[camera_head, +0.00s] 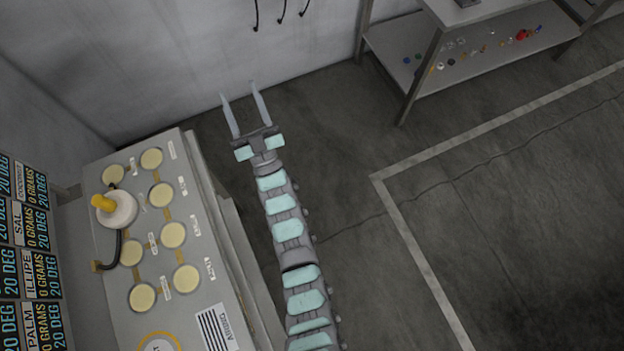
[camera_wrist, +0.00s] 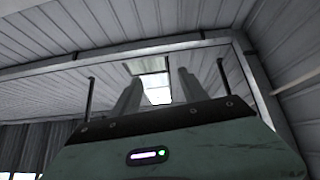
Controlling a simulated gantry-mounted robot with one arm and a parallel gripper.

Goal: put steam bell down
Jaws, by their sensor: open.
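What looks like the steam bell (camera_head: 121,211), a white round piece with a yellow knob, sits on the grey panel (camera_head: 210,290) at the left in the head view. A dark curved pipe or handle runs below it to a yellow end. My gripper (camera_head: 242,91) is to the right of and beyond the panel, near the wall, with its two long fingers apart and nothing between them. In the wrist view my gripper (camera_wrist: 159,78) also shows its fingers apart and empty, pointing towards the roof and a bright window. The bell is not in the wrist view.
Several cream discs (camera_head: 173,235) with labels cover the panel. Dark signs (camera_head: 20,230) stand at the far left. Hooks (camera_head: 281,12) hang on the back wall. A metal shelf (camera_head: 470,55) with small coloured items stands top right. The floor (camera_head: 330,150) between is clear.

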